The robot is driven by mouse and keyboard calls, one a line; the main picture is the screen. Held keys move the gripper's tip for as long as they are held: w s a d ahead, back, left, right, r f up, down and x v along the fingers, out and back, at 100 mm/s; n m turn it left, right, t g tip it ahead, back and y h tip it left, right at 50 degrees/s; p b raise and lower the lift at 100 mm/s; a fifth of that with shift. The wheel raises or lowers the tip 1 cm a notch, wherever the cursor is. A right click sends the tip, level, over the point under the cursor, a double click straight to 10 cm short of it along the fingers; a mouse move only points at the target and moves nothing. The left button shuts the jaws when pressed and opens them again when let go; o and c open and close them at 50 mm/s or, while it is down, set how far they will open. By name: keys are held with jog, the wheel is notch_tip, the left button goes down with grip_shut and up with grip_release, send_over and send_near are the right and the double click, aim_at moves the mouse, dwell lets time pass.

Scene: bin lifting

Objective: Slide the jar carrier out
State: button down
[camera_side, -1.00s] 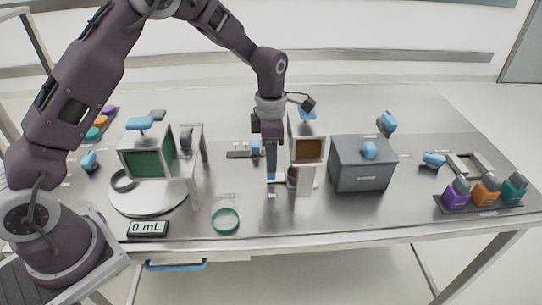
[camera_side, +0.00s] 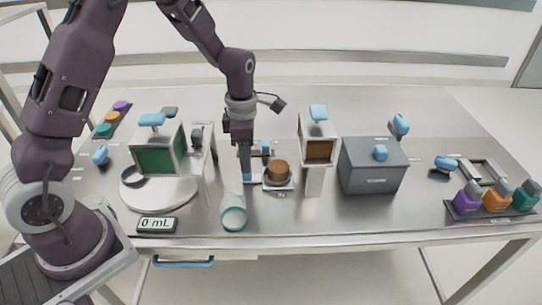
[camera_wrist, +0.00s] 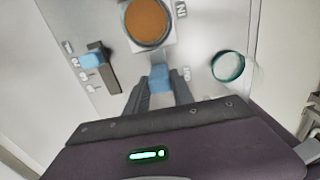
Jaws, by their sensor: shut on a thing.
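The jar carrier (camera_side: 283,187) is a pale flat tray bearing a jar of brown contents (camera_side: 278,171). It lies on the table just left of the dispenser (camera_side: 318,150), which has a brown window and a blue top. My gripper (camera_side: 246,177) is at the carrier's left side, low over the table. In the wrist view the jar (camera_wrist: 148,22) sits on the carrier (camera_wrist: 168,42), and my gripper (camera_wrist: 160,88) is shut on the carrier's blue handle (camera_wrist: 160,77). The fingers partly hide the handle in the side view.
A clear glass with a green rim (camera_side: 233,217) stands close in front of my gripper. A green-windowed box (camera_side: 160,160) and the 0 mL display (camera_side: 157,225) are left. A blue-knobbed slider (camera_wrist: 93,61) is near the carrier. A grey box (camera_side: 372,170) stands right.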

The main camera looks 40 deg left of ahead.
jog(key=shift+s+a, duration=1)
jog(key=shift+a, duration=0.1)
jog(key=c, duration=1.1)
grip_release()
notch_tip(320, 180, up, 7)
jog(key=shift+r, duration=0.1)
